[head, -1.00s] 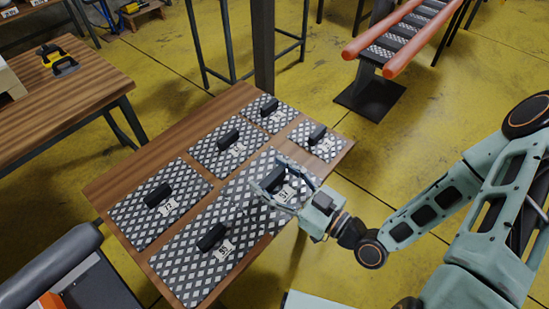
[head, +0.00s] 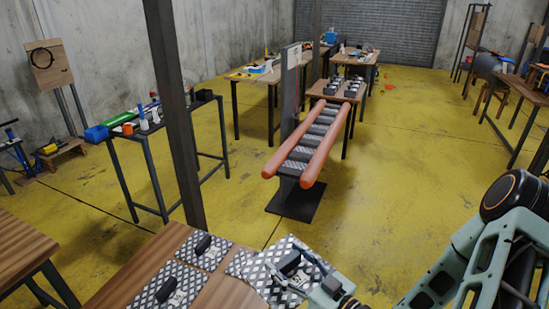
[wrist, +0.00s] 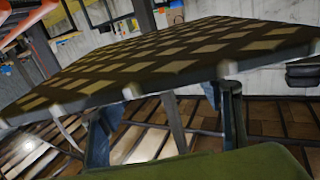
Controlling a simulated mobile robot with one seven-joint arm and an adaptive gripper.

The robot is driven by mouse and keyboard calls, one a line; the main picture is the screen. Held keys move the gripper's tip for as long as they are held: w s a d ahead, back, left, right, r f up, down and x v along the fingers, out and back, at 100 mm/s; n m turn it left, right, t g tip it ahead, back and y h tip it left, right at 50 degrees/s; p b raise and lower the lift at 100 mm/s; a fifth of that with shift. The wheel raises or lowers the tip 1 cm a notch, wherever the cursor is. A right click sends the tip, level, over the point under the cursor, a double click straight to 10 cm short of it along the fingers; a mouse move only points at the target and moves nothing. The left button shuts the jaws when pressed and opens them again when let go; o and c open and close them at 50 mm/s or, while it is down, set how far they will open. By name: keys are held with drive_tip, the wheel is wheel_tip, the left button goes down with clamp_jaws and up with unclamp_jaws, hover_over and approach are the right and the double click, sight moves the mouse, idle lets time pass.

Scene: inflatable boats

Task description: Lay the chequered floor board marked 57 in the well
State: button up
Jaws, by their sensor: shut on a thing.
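My gripper (head: 290,264) is shut on the black handle of a chequered floor board (head: 262,284), at the bottom middle of the head view. The board is tilted and raised off the wooden table. Its white label shows beside the handle, but its number is too small to read surely. In the wrist view the board (wrist: 150,62) spans the upper part, above my gripper's fingers. The inflatable boat (head: 277,160) has two orange tubes and stands on a dark pedestal farther back. Between its tubes are chequered boards and dark gaps; I cannot tell which gap is the well.
Other chequered boards (head: 160,296) with black handles lie on the wooden table (head: 222,294). A dark post (head: 176,110) stands behind it. A narrow bench (head: 163,128) with tools is at left. Yellow floor (head: 385,190) is clear right of the boat.

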drive_tip(key=w+d+r+m+t+h+p, duration=0.1)
drive_tip(key=w+d+r, duration=0.1)
drive_tip(key=d, duration=0.3)
drive_tip(key=w+d+r+m+t+h+p, duration=0.1)
drive_tip(key=d+r, duration=0.3)
drive_tip(key=d, duration=0.1)
drive_tip(key=shift+w+d+h, duration=0.3)
drive_tip(key=shift+w+h, duration=0.1)
